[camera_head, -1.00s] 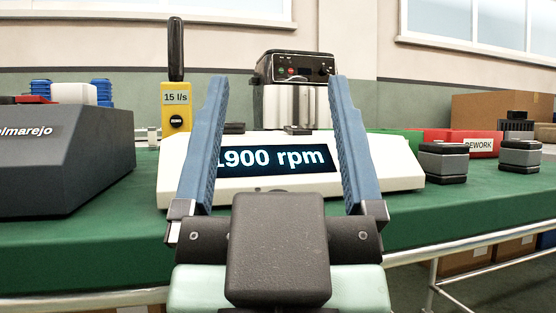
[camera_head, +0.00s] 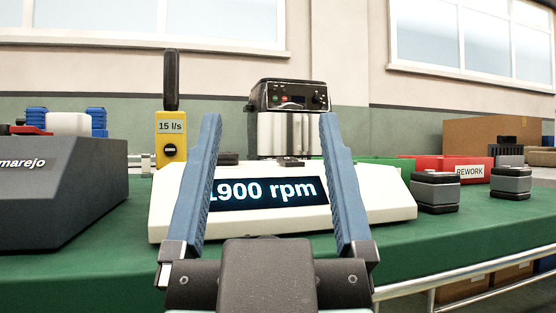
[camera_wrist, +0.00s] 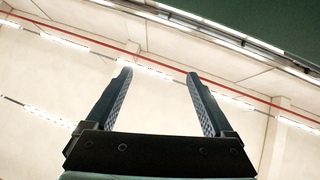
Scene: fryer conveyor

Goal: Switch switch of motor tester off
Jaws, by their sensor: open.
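The motor tester (camera_head: 390,205) is a low white sloped housing on the green table. Its dark display (camera_head: 268,192) reads "1900 rpm", with the first digit partly covered by my left finger. A small dark part (camera_head: 291,161) sits on its top edge; I cannot tell whether it is the switch or what position it is in. My gripper (camera_head: 269,125) is open and empty, in front of the tester, its two blue fingers pointing up across the display. In the wrist view my gripper (camera_wrist: 158,75) shows open with nothing between the fingers.
A black-and-silver fryer-like device (camera_head: 290,115) stands behind the tester. A yellow gauge with a black handle (camera_head: 172,126) and a dark grey housing (camera_head: 60,190) stand left. Grey-black blocks (camera_head: 436,191), a red REWORK bin (camera_head: 470,168) and a cardboard box (camera_head: 480,132) are right. A metal rail (camera_head: 440,284) runs along the table's front.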

